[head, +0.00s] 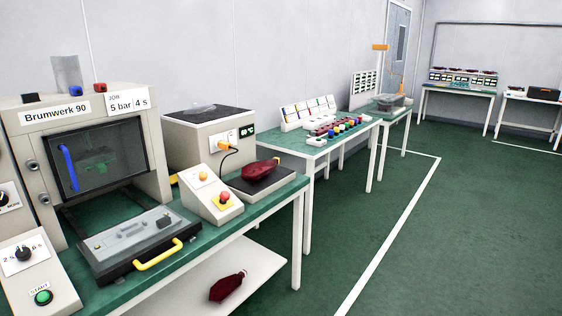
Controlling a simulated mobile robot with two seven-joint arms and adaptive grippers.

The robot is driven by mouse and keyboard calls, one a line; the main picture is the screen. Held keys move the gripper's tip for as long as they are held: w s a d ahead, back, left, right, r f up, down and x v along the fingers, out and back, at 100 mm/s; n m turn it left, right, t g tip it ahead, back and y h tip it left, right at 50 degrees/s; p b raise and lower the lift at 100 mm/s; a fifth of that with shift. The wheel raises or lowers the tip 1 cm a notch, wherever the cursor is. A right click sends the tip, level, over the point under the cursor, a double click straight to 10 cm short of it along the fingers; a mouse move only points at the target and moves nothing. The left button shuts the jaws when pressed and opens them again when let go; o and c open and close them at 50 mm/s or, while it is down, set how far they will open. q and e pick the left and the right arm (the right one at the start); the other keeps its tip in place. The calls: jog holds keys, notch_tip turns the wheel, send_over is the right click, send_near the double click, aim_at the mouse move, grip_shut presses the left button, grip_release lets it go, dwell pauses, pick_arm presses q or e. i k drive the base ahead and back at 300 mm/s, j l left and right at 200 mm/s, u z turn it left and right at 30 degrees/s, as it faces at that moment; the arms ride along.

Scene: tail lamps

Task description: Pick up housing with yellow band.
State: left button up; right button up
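No housing with a clearly visible yellow band shows in the head view. A dark red lamp housing (258,171) lies on a black plate (262,187) on the near bench, with a small orange-yellow bit at its far right end; I cannot tell whether that bit is a band. A second dark red housing (227,287) lies on the white lower shelf (205,297), and no yellow shows on it. More dark red pieces (459,70) stand on the far rack, too small to tell any bands. Neither of my grippers is in view.
The near bench (285,192) carries the Brumwerk 90 machine (22,125), a tray with a yellow handle (158,254), a button box (212,196) and a grey tester (208,130). Further tables (318,142) stand along the wall. The green floor (440,240) at right is clear.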

aim_at(254, 171)
jog(key=i+z, duration=0.15)
jog(key=i, duration=0.8)
jog(key=i+z, duration=0.15)
jog(key=i, duration=0.75)
